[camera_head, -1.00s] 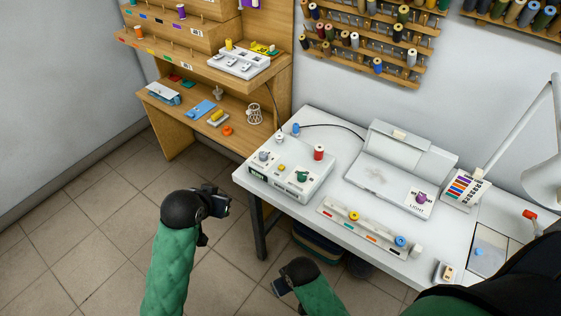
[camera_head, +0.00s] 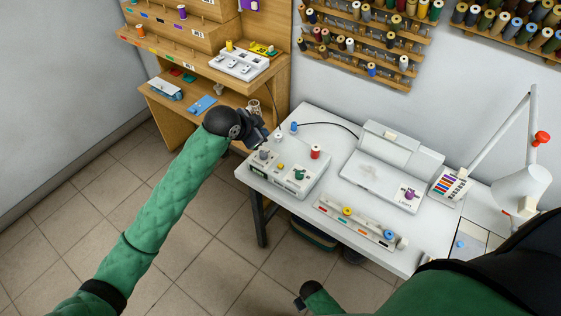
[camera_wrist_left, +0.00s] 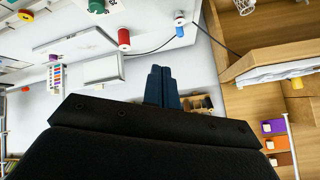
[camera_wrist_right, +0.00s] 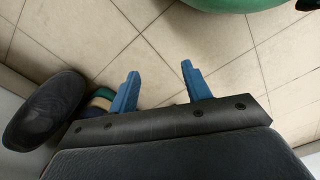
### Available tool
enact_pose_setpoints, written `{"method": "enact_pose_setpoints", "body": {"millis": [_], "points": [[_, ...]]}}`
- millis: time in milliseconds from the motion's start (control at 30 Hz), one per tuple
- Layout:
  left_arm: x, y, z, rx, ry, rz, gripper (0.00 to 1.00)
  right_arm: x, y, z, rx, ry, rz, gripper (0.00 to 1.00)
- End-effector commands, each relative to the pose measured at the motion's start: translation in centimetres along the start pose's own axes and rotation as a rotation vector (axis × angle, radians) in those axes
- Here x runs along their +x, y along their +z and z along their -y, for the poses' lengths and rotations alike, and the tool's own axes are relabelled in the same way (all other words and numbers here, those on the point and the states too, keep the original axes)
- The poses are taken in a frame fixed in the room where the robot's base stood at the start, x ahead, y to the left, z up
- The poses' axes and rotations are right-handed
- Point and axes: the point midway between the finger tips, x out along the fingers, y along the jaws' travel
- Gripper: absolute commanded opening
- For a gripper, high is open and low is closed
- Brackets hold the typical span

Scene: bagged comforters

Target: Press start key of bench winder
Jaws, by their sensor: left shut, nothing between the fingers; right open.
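The bench winder (camera_head: 312,188) is a pale box on the left end of the white table. It carries a green spool (camera_head: 299,175), small knobs and a small yellow part (camera_head: 279,166); I cannot tell which part is the start key. My left gripper (camera_head: 264,143) is shut and empty, beside the winder's back left corner, partly in front of it. Its closed fingers (camera_wrist_left: 161,86) show in the left wrist view, with the green spool (camera_wrist_left: 97,5) at the top edge. My right gripper (camera_head: 299,303) is low, off the table front; the right wrist view shows its fingers (camera_wrist_right: 158,88) open and empty above floor.
A red spool (camera_head: 315,152) and a blue spool (camera_head: 294,127) stand near the winder. A strip with spools (camera_head: 358,223) lies along the table front. The wooden shelf unit (camera_head: 225,82) stands close to my left arm. A lamp (camera_head: 520,190) is at the right.

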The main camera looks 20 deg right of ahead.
Motion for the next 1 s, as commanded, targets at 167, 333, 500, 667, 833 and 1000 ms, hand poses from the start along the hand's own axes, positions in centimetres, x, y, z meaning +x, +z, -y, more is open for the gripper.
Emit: {"method": "enact_pose_setpoints", "body": {"millis": [167,333,500,667,833,1000], "points": [[2.1,-0.6,-0.3,0.147,0.082,-0.013,0.0,4.9,5.4,-1.2,0.002,0.016,0.015,0.48],[4.6,-0.1,-1.4,0.307,0.161,-0.052,0.0,9.0,10.8,-2.1,-0.001,0.029,-0.007,0.48],[6.2,0.2,-2.5,0.468,0.207,-0.117,0.0,11.4,13.8,-2.6,-0.008,0.035,-0.066,0.48],[6.7,0.1,-2.8,0.569,0.21,-0.157,0.0,11.9,14.0,-2.6,-0.011,0.037,-0.116,0.48],[6.8,0.0,-2.9,0.613,0.206,-0.174,0.0,11.9,13.9,-2.6,-0.013,0.037,-0.137,0.48],[6.7,0.0,-2.9,0.616,0.206,-0.175,0.0,11.9,13.9,-2.6,-0.013,0.037,-0.138,0.48]]}}
